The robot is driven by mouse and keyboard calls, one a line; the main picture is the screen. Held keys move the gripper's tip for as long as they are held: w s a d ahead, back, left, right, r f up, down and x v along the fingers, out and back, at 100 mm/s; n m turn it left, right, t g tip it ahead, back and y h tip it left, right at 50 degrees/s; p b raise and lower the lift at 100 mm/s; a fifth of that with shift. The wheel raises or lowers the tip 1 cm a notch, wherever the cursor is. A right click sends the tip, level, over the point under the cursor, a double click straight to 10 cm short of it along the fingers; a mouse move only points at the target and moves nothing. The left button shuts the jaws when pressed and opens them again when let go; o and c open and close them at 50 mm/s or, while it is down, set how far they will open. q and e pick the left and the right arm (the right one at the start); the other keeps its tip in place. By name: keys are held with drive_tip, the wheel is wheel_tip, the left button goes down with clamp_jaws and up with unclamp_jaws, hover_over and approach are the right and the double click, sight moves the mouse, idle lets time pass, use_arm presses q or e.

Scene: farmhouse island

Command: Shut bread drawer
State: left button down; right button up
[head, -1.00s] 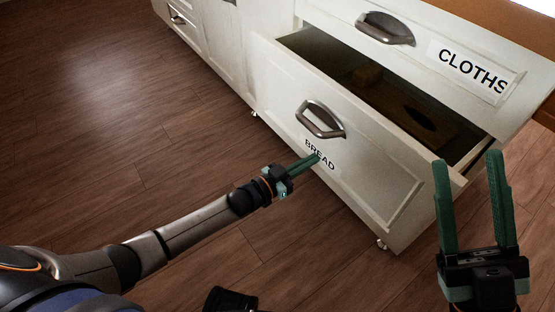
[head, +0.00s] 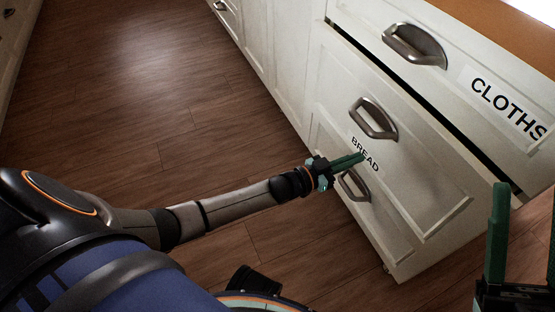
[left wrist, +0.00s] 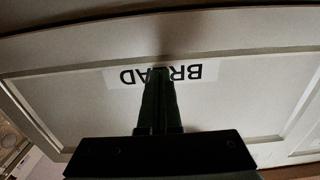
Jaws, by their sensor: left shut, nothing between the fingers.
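The white bread drawer (head: 420,185) has a curved metal handle and a BREAD label. In the head view it stands slightly out, with a narrow dark gap along its top edge; its inside is hidden. My left gripper (head: 361,157) is shut and empty, its fingertips against the drawer front at the label, below the handle (head: 373,119). In the left wrist view the shut fingers cover part of the upside-down label (left wrist: 190,73) on the drawer front. My right gripper (head: 526,195) is open at the lower right, partly cut off by the picture edge.
The CLOTHS drawer (head: 450,75) above looks shut, below a wooden top (head: 475,20). Another handle (head: 354,186) shows low, behind my left fingers. The wooden floor (head: 150,120) to the left is clear.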

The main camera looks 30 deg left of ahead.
use_arm(q)
drive_tip(key=shift+w, duration=0.15)
drive_tip(key=shift+d, duration=0.1)
drive_tip(key=shift+b+x, duration=0.75)
drive_tip(key=shift+x, duration=0.65)
drive_tip(key=p+v, duration=0.5)
drive_tip(key=v, duration=0.4)
